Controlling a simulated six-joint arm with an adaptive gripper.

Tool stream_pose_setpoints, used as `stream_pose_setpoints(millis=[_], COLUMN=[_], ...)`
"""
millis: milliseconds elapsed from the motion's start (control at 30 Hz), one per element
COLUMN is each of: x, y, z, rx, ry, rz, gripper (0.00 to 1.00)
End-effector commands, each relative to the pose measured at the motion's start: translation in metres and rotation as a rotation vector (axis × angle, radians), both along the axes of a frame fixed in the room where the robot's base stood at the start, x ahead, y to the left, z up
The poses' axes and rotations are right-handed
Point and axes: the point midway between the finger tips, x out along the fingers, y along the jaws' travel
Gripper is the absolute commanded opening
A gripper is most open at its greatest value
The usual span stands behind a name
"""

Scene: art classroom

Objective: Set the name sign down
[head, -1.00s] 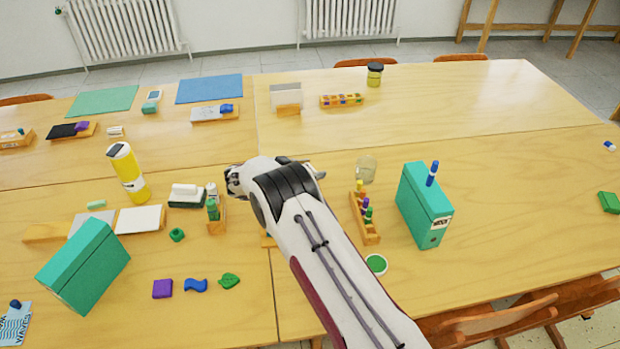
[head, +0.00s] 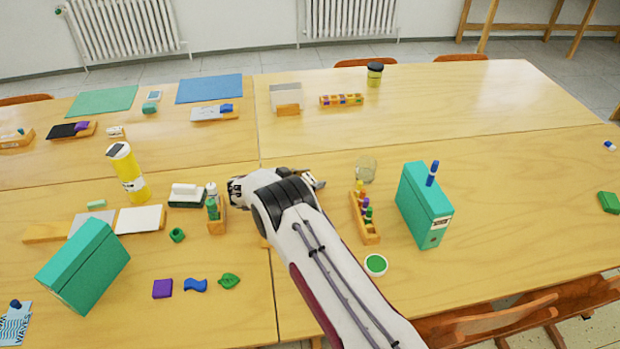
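I cannot make out a name sign for certain. My arm covers the middle of the table, and my gripper (head: 315,180) shows only as a small dark and metallic piece at the right of the wrist. The fingers are mostly hidden behind the wrist, so I cannot tell whether they hold anything. A small wooden piece (head: 264,243) peeks out at the left edge of my arm, mostly hidden. A whitish upright panel (head: 286,92) with a small wooden block (head: 288,110) in front stands at the back middle; its face shows no readable name.
Right of my arm are a clear jar (head: 366,170), a wooden rack of small bottles (head: 363,220), a green-topped round dish (head: 376,265) and a teal box file (head: 425,205). Left are a wooden holder with bottles (head: 216,222) and a yellow bottle (head: 128,174). The back right table is largely clear.

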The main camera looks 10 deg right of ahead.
Motion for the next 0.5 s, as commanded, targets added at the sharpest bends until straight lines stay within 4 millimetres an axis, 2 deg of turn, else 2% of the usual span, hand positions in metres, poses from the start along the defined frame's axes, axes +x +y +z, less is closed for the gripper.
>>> stream_pose_setpoints(millis=[500], x=[0.0002], y=[0.0001], z=[0.0025], rx=[0.000], ry=[-0.001], rz=[0.000], gripper=[0.60])
